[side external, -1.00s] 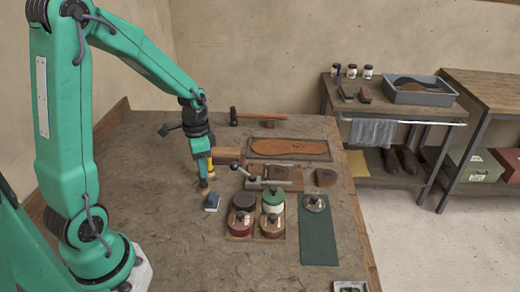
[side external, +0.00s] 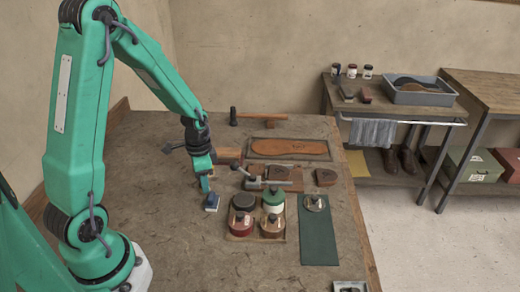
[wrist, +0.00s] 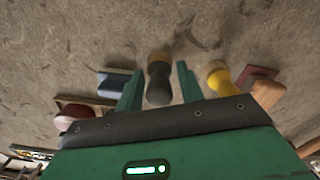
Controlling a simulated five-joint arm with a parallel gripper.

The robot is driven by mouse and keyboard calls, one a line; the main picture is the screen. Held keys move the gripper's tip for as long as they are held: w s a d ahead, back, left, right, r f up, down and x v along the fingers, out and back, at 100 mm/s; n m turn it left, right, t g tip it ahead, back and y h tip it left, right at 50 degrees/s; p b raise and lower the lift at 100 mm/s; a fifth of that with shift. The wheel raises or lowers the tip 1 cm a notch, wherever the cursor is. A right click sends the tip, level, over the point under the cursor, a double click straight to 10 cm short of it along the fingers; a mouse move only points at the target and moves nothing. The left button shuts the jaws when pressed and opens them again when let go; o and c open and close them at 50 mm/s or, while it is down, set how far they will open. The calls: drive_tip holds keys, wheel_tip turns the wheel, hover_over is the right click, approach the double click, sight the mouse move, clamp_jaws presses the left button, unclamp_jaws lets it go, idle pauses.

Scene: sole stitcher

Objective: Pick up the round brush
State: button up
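In the wrist view, a short round tool with a dark, bulbous handle and a tan end (wrist: 159,82) stands between my fingers; it looks like the round brush. My gripper (wrist: 158,85) is open, one green finger on each side of it, with a gap visible on both sides. In the side view my gripper (side external: 204,178) points down low over the bench, just behind a small blue block (side external: 211,203). There the brush is too small and covered to make out clearly.
In the wrist view, a yellow-handled tool (wrist: 219,79) stands close right of my right finger, and the blue block (wrist: 114,83) lies close left. The front-left bench is clear.

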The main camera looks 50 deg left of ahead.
idle(0.4)
drive_tip(key=c, duration=0.8)
drive_tip(key=shift+r, duration=0.1)
drive_tip(key=shift+r, duration=0.7)
drive_tip(key=r, duration=0.3)
drive_tip(key=shift+d, duration=0.2)
drive_tip(key=d+r, duration=0.2)
drive_tip(key=d, duration=0.1)
drive_tip(key=s+d+r, duration=0.1)
drive_tip(key=d+r, duration=0.1)
drive_tip(key=d, duration=0.2)
drive_tip(key=s+d+r, duration=0.1)
drive_tip(key=d+r, duration=0.1)
drive_tip(key=d, duration=0.2)
drive_tip(key=shift+s+r, duration=0.15)
drive_tip(key=shift+r, duration=0.05)
